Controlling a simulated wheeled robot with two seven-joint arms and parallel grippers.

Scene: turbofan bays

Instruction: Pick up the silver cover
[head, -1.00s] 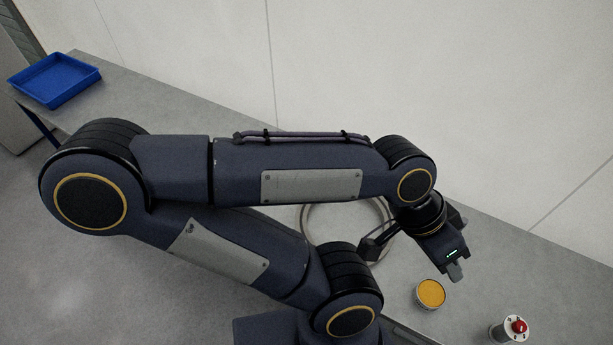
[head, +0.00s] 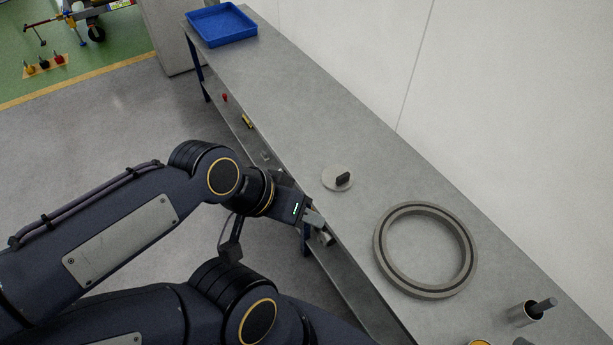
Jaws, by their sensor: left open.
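My right gripper is not in view.
A large grey ring (head: 379,251) lies on the bench (head: 300,105) right of the cover. A blue tray (head: 222,26) sits at the far end. The bench between tray and cover is clear.

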